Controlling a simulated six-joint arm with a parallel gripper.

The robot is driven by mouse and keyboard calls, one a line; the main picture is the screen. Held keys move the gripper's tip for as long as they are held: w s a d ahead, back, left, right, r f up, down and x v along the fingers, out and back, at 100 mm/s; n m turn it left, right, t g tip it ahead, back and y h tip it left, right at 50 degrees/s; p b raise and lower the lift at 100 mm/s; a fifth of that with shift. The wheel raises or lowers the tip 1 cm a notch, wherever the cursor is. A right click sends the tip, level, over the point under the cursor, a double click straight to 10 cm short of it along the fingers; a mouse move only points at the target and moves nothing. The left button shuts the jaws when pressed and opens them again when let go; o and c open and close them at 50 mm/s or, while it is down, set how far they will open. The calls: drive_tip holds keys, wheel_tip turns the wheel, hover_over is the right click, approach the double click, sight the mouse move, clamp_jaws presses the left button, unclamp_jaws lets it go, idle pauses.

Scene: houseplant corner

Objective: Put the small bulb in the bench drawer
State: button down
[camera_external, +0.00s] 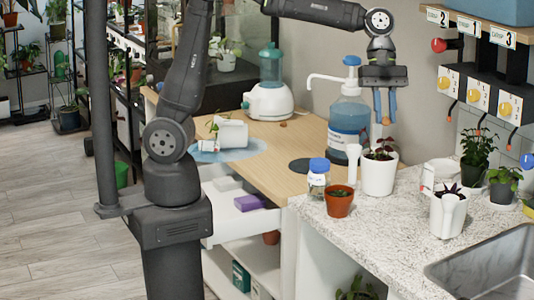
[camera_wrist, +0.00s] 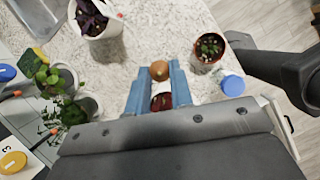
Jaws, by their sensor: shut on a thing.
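My gripper (camera_external: 385,112) hangs above the white pot with the red-leaved plant (camera_external: 379,170), its blue fingers pointing down. It is shut on the small brown bulb (camera_external: 386,121), held at the fingertips. In the wrist view the bulb (camera_wrist: 159,70) sits between the blue fingertips (camera_wrist: 158,80), with the red-leaved plant below. The bench drawer (camera_external: 226,232) is pulled out beneath the wooden bench at left, well away from my gripper. A purple box (camera_external: 250,202) and white items lie in it.
A blue pump bottle (camera_external: 349,125) stands on the wooden bench beside my gripper. A blue-capped jar (camera_external: 318,176), terracotta pot (camera_external: 339,203) and white planter (camera_external: 447,216) stand on the granite counter. A tipped white pot (camera_external: 232,133) lies above the drawer. Labelled dispensers (camera_external: 480,97) are at right.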

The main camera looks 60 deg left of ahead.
drive_tip(key=w+a, duration=0.3)
drive_tip(key=a, duration=1.3)
drive_tip(key=w+a, duration=0.3)
drive_tip(key=a, duration=1.3)
drive_tip(key=s+a, duration=0.8)
drive_tip(key=a, duration=0.6)
drive_tip(key=s+a, duration=0.9)
drive_tip(key=a, duration=0.4)
wheel_tip(320, 180, down, 34)
drive_tip(key=s+a+f, duration=0.1)
drive_tip(key=a+f, duration=0.1)
drive_tip(key=a, duration=0.1)
drive_tip(key=s+a+f, duration=0.2)
drive_tip(key=a+f, duration=0.1)
drive_tip(key=a, duration=0.1)
drive_tip(key=s+a+f, duration=0.1)
drive_tip(key=a+f, duration=0.1)
drive_tip(key=a, duration=0.2)
drive_tip(key=shift+s+f, duration=0.15)
drive_tip(key=shift+s, duration=0.05)
drive_tip(key=shift+f, duration=2.05)
